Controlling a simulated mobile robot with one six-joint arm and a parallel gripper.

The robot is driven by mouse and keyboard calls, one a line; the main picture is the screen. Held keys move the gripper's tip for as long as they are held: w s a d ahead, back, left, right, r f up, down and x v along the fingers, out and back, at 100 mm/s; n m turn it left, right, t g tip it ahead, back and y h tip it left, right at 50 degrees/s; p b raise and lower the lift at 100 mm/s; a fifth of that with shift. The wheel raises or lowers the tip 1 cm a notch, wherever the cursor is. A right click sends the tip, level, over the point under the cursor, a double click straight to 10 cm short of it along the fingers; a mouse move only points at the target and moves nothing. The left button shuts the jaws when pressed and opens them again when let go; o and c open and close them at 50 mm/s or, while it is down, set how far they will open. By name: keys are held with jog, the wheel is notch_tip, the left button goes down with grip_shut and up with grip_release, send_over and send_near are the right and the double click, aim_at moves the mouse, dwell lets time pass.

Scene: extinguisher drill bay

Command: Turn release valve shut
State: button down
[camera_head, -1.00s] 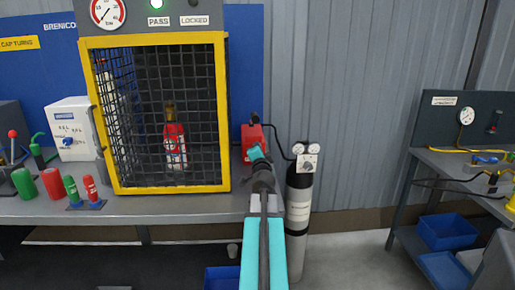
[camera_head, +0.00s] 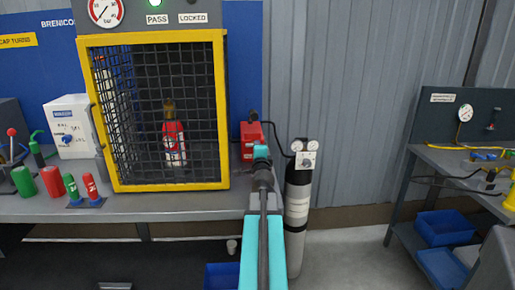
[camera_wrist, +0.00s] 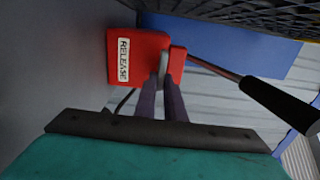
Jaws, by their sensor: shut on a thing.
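The release valve is a red block (camera_wrist: 122,58) with a white RELEASE label in the wrist view. In the head view the red block (camera_head: 248,142) stands on the bench just right of the yellow-framed cage. A metal lever with a black grip (camera_wrist: 279,104) reaches from the block to the right in the wrist view. My gripper (camera_wrist: 166,84) is shut on a small grey piece at the front of the block, between its dark fingers. In the head view my gripper (camera_head: 262,160) hides part of the block, and its fingertips are hard to make out.
The mesh cage (camera_head: 220,110) holds a red extinguisher (camera_head: 174,140) and stands close left of my arm. A gas cylinder (camera_head: 298,205) with gauges stands close right. Green and red cylinders (camera_head: 52,183) stand on the bench at left. A second bench (camera_head: 465,165) is at right.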

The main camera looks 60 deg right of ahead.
jog(key=c, duration=1.8)
grip_release()
jog(key=shift+c, duration=0.2)
jog(key=shift+a, duration=0.15)
